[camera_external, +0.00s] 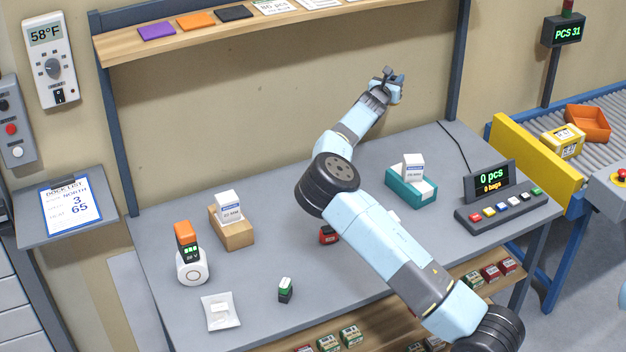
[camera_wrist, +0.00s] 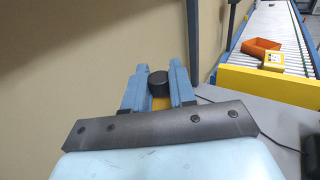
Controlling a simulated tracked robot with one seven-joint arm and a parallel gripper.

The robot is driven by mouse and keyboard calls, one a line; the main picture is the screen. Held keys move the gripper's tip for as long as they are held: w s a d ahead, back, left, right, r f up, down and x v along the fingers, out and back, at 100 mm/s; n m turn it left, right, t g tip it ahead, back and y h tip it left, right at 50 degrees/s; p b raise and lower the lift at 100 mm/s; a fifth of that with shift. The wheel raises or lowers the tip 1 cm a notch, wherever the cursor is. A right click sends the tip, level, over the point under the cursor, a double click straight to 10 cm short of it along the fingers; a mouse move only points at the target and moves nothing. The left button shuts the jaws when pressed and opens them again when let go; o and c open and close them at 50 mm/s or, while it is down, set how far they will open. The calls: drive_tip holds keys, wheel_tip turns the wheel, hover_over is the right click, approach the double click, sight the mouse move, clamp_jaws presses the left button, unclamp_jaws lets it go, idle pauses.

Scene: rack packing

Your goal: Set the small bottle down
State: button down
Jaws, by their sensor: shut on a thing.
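My gripper (camera_external: 388,82) is raised in the air above the back of the grey table (camera_external: 270,285), in front of the beige wall. In the wrist view its two blue-grey fingers (camera_wrist: 158,84) are shut around the small bottle (camera_wrist: 158,77). The bottle shows a round black cap, with a strip of yellow-orange below it between the fingers. The rest of the bottle is hidden by the fingers and the wrist plate. In the external view the bottle is hard to make out in the jaws.
A tan box (camera_external: 233,236) and a teal box (camera_external: 402,192) hold white cards. A red item (camera_external: 327,235) is partly behind my arm. The counter display (camera_external: 490,180) is right; a shelf (camera_external: 200,33) hangs above.

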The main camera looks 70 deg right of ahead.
drive_tip(key=d+r, duration=0.1)
drive_tip(key=r, duration=0.1)
drive_tip(key=shift+d+r+g, duration=0.3)
drive_tip(key=shift+d+r, duration=0.05)
drive_tip(key=shift+r, duration=0.05)
drive_tip(key=shift+m, duration=0.3)
drive_tip(key=f, duration=0.9)
drive_tip(key=d+f, duration=0.1)
drive_tip(key=f, duration=1.7)
drive_tip(key=shift+s+d+f, duration=0.1)
drive_tip(key=shift+d+f, duration=0.05)
drive_tip(key=shift+d, duration=0.1)
drive_tip(key=c, duration=0.9)
unclamp_jaws()
